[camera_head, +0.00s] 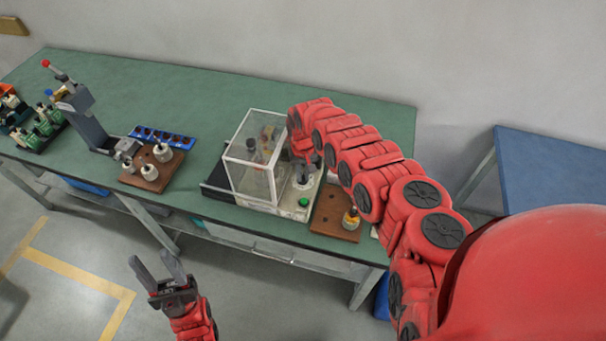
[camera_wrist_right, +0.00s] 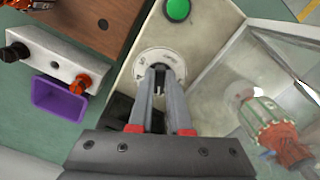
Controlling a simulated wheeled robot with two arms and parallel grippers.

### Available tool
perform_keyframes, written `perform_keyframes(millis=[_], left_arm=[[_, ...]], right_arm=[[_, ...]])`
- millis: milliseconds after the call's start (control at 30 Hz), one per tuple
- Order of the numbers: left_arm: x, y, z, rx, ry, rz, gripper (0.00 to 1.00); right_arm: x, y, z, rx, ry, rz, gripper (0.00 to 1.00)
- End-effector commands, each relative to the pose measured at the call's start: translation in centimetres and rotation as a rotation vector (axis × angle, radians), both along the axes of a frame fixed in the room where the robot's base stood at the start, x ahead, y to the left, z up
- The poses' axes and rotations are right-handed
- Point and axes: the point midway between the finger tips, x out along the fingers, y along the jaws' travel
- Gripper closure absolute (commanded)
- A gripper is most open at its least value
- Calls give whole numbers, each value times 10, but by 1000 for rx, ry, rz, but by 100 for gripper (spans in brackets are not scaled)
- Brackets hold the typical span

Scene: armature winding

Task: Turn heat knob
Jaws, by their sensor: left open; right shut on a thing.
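The heat knob's round white dial (camera_wrist_right: 160,62) is on the pale top of the machine (camera_head: 284,198), just beside its clear enclosure. In the right wrist view my right gripper (camera_wrist_right: 160,72) points down onto the middle of the dial. Its fingers are close together, shut on the knob, which they mostly hide. In the head view the dial (camera_head: 303,182) shows below my right gripper (camera_head: 303,167). My left gripper (camera_head: 158,268) is open and empty, low in front of the bench, away from the machine.
A green button (camera_wrist_right: 177,9) is close to the dial. The clear enclosure (camera_head: 252,160) stands right beside my right gripper. A brown board (camera_head: 328,213) with a small part lies to the right. A press (camera_head: 84,118) and a blue tray (camera_head: 163,138) are at the left.

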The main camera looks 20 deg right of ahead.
Motion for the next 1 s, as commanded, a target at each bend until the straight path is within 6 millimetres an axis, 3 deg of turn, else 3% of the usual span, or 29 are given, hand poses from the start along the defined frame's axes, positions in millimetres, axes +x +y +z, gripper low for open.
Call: perform_keyframes(millis=[267,600,900,933,1000], left_arm=[[0,0,-5,0,0,0,54],[0,0,-24,0,0,0,54],[0,0,-23,0,0,0,54],[0,0,-23,0,0,0,54],[0,0,-23,0,0,0,54]], right_arm=[[0,-1,-1,-1,0,45,100],[0,-4,-1,-1,1,394,100],[0,-3,0,0,1,413,100],[0,-3,0,0,1,413,82],[0,-3,0,0,1,413,70]])
